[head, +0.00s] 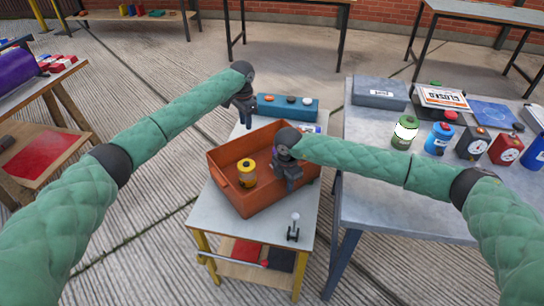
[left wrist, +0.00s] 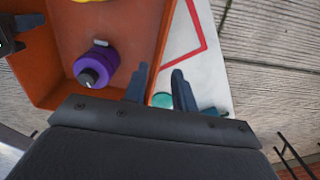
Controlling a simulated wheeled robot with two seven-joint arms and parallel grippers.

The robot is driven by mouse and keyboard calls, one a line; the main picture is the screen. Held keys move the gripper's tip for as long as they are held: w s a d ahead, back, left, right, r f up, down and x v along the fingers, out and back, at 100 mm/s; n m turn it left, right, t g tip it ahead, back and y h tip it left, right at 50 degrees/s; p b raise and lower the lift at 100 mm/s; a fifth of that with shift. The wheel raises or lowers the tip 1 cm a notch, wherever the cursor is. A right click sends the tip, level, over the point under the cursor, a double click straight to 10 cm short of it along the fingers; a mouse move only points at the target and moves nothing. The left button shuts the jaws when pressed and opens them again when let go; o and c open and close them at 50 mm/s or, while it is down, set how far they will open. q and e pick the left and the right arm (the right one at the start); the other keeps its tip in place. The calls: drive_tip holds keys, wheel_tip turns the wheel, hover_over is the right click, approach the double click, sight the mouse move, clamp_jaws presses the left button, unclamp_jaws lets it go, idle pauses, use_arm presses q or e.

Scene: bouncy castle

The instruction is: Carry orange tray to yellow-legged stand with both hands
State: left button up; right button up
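The orange tray (head: 228,185) sits on the pale top of the yellow-legged stand (head: 265,232). It holds a yellow jar (head: 247,173). In the left wrist view, the tray (left wrist: 120,22) also holds a purple bottle (left wrist: 97,63). My left gripper (head: 246,122) is at the back left wall; in the left wrist view its fingers (left wrist: 160,80) are apart, one over the tray side and one over the pale top. I cannot tell whether they touch the rim. My right gripper (head: 289,187) is at the front right wall, its fingertips too small to read.
A blue box with buttons (head: 287,106) stands behind the tray. A small lever (head: 293,228) is on the stand's front corner. A grey table (head: 390,195) stands close on the right, with a green canister (head: 405,133) and several other items. A wooden bench (head: 62,88) stands at left.

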drive_tip(key=shift+r, duration=0.1)
use_arm(q)
wheel_tip(320, 180, up, 5)
drive_tip(key=shift+f, duration=0.2)
use_arm(e)
wheel_tip(320, 180, up, 12)
drive_tip(key=shift+f, duration=0.1)
idle(0.5)
